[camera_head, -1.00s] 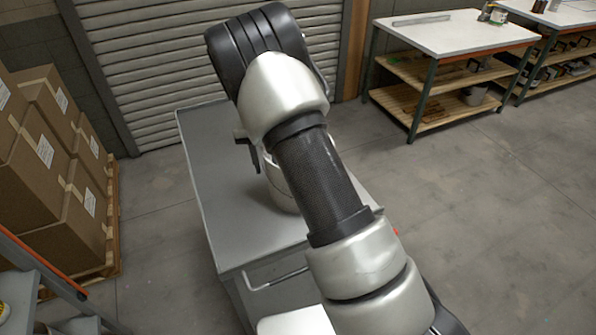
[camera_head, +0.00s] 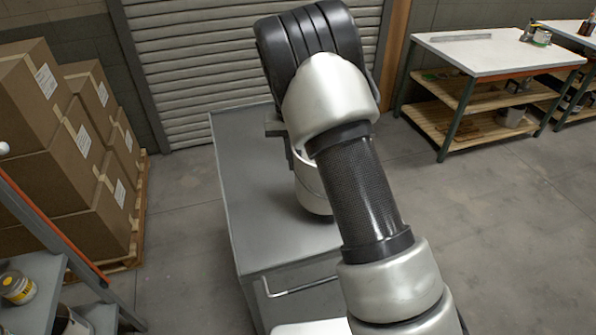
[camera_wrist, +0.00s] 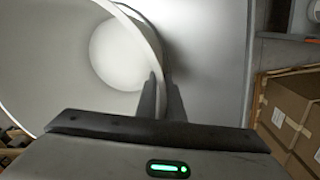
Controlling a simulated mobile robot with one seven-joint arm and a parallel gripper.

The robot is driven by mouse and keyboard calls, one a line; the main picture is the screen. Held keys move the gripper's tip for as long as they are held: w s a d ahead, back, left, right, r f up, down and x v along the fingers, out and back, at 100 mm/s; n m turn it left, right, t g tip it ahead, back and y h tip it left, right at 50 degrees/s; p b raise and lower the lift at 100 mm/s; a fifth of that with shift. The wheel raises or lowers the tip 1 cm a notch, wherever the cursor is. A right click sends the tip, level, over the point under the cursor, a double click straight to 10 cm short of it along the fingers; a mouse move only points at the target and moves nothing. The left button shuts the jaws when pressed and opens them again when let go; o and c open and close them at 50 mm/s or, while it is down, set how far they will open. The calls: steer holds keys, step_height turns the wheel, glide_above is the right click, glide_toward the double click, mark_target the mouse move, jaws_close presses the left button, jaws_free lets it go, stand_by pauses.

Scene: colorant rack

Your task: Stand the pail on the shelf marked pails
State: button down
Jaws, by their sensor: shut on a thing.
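The pail is a pale, round, open-topped vessel (camera_head: 311,192) over the grey cart top (camera_head: 240,180) in the head view, partly hidden behind my arm. In the wrist view the pail (camera_wrist: 60,60) fills the upper left, with its rim and inside showing. My gripper (camera_wrist: 161,92) is shut on the pail's wall at the rim, one finger on each side. I cannot tell whether the pail's base touches the cart. No shelf marking for pails is readable in these frames.
A rack (camera_head: 40,268) with an orange edge and cans stands at lower left. Stacked cartons (camera_head: 60,150) on a pallet are behind it. A white-topped workbench (camera_head: 490,52) stands at back right. The floor right of the cart is clear.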

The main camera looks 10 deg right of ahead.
step_height(320, 180, up, 6)
steer(key=shift+f, duration=0.25)
steer(key=shift+s+d+r, duration=0.1)
steer(key=shift+r, duration=0.05)
steer(key=s+d+f+n, duration=0.1)
steer(key=s+d+f, duration=0.2)
steer(key=s, duration=0.4)
steer(key=s+d+f, duration=0.3)
steer(key=s, duration=0.5)
steer(key=shift+d+n, duration=0.4)
steer(key=shift+s, duration=0.15)
